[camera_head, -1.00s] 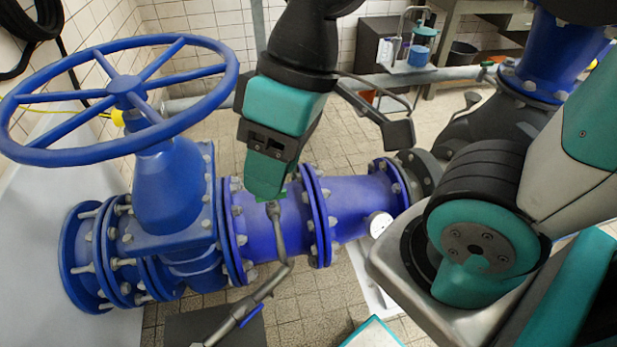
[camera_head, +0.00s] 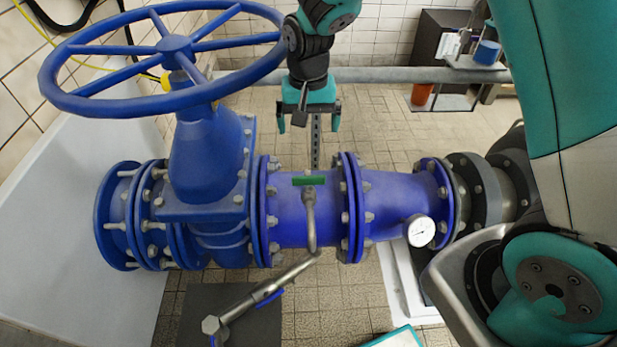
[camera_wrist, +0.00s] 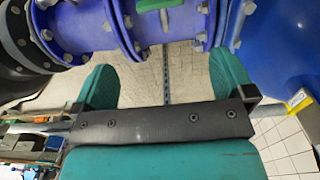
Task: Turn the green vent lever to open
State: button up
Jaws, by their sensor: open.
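The green vent lever (camera_head: 309,181) sits atop a thin metal vent pipe (camera_head: 310,215) on the blue main pipe (camera_head: 285,222). It lies crosswise, roughly along the main pipe. In the wrist view the lever (camera_wrist: 158,4) shows at the top edge, partly cut off. My gripper (camera_head: 309,122) is behind the main pipe, apart from the lever, with its teal fingers spread. In the wrist view my gripper (camera_wrist: 165,78) has an empty gap between its fingers, with floor and a perforated metal strut showing through.
A large blue handwheel (camera_head: 172,45) on the valve stands left of my gripper. A white gauge (camera_head: 420,231) is on the right of the main pipe. A grey horizontal pipe (camera_head: 400,75) runs behind. Tiled floor lies between the pipes.

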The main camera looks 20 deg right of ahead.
aim_at(308, 176)
notch_tip(308, 176, down, 17)
jog(key=shift+r, duration=0.15)
jog(key=shift+c, duration=0.5)
jog(key=c, duration=0.5)
